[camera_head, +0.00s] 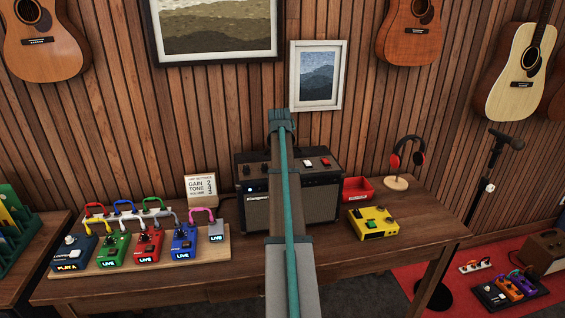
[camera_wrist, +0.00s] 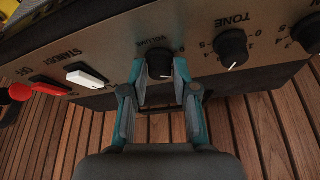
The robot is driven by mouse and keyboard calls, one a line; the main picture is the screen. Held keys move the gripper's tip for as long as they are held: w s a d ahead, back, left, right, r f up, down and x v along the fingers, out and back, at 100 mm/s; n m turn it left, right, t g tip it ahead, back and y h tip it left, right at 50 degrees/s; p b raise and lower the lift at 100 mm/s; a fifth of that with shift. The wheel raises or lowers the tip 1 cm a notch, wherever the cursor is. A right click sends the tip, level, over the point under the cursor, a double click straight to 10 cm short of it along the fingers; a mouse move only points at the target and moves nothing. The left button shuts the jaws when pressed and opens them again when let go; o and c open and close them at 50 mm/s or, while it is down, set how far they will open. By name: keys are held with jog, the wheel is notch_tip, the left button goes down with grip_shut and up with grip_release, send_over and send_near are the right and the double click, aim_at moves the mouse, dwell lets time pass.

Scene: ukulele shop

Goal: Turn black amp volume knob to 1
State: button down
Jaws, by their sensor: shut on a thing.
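The black amp (camera_head: 318,203) stands on the wooden table in the head view, its middle covered by my arm. In the wrist view its panel shows the black volume knob (camera_wrist: 159,64) beside the word VOLUME. My gripper (camera_wrist: 160,72) has its teal-sided fingers closed on either side of this knob. A small pale mark shows at the knob's lower edge; the number it points to cannot be read. The black tone knob (camera_wrist: 231,48) is to the right, apart from the fingers. The fingertips are hidden in the head view.
On the panel, a white switch (camera_wrist: 86,79) and a red switch (camera_wrist: 49,85) sit left of the fingers. A settings card (camera_head: 201,190) stands left of the amp. A red tray (camera_head: 357,189) and a yellow pedal (camera_head: 373,222) lie right. Pedals fill the board (camera_head: 215,250) at left.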

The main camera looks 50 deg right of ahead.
dwell(0.4)
jog(key=c, duration=0.9)
grip_release()
jog(key=shift+r, duration=0.1)
jog(key=v, duration=1.1)
jog(key=shift+s+a+r, duration=0.1)
jog(key=shift+a+r, duration=0.1)
jog(key=shift+r, duration=0.15)
